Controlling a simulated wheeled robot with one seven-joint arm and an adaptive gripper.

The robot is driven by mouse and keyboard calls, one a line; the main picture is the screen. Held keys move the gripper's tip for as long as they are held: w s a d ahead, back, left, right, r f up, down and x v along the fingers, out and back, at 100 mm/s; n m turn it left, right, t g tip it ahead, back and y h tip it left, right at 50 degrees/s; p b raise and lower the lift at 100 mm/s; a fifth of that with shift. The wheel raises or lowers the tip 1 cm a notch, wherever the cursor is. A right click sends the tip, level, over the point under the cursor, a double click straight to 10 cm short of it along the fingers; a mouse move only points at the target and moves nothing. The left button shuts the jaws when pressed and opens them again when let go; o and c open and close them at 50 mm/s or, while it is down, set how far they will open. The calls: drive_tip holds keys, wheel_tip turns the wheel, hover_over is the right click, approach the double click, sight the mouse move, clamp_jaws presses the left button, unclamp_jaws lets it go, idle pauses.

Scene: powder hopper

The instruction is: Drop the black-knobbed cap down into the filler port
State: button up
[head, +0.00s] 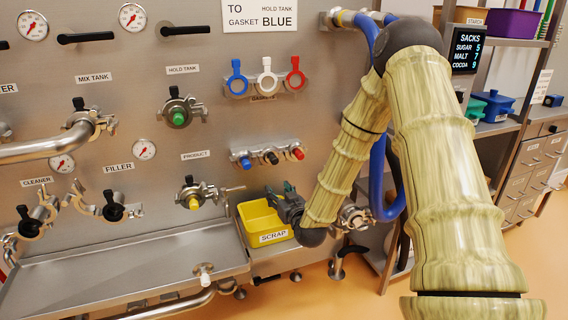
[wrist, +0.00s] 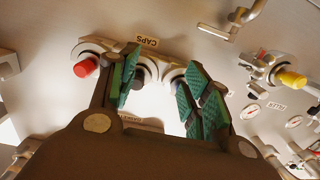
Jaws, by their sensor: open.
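The black-knobbed cap (head: 271,158) sits in the middle of the caps rack, between the blue-knobbed cap (head: 245,163) and the red-knobbed cap (head: 297,154). The wrist view shows the black knob (wrist: 138,82) beyond my left finger, partly hidden by it. The filler port (head: 113,211) is on the panel at lower left in the head view, under the FILLER label, with its clamp around it. Its centre is dark; I cannot tell whether it is empty. My gripper (head: 286,198) is open and empty, below the rack, and its green-padded fingers (wrist: 165,95) are spread.
A yellow scrap bin (head: 263,222) stands beside my gripper. A steel tray (head: 140,275) runs along the panel bottom. Product (head: 193,202) and hold tank (head: 179,117) ports protrude from the panel. A blue hose (head: 383,190) hangs behind my arm.

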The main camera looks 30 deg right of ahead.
drive_tip(key=t+p, duration=0.1)
approach(275, 162)
drive_tip(key=w, duration=0.2)
drive_tip(key=shift+h, duration=0.3)
drive_tip(key=shift+b+x, duration=0.75)
drive_tip(key=shift+x, duration=4.05)
drive_tip(key=shift+d, duration=0.15)
drive_tip(key=c, duration=0.8)
drive_tip(key=shift+o, duration=0.2)
